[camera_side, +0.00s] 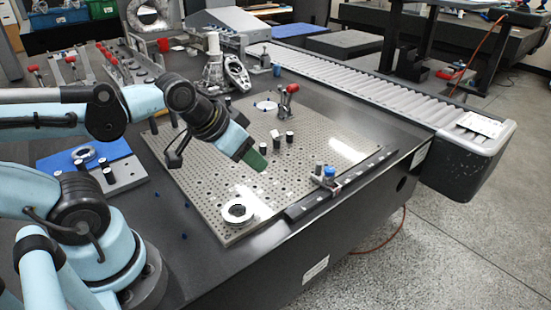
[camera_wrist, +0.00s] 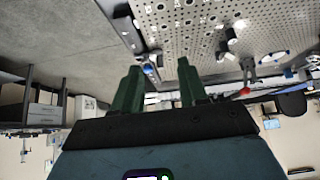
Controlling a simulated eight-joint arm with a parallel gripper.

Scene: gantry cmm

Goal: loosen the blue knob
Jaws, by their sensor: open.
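A blue knob (camera_side: 329,171) sits on a small metal clamp block (camera_side: 322,178) on the dark rail at the plate's front right edge. In the wrist view a small blue spot (camera_wrist: 148,69), likely this knob, shows just beyond and between my fingertips. My gripper (camera_side: 256,160) is above the perforated plate, left of the knob and apart from it. In the wrist view my gripper's green fingers (camera_wrist: 160,80) stand apart with nothing between them. The side view shows the fingers overlapping.
The perforated plate (camera_side: 215,180) carries a metal ring (camera_side: 238,211), black posts (camera_side: 283,140) and a red-handled toggle clamp (camera_side: 288,95). The dark rail (camera_side: 355,180) edges the plate. A roller conveyor (camera_side: 370,88) runs behind. A blue mat (camera_side: 75,160) with parts lies left.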

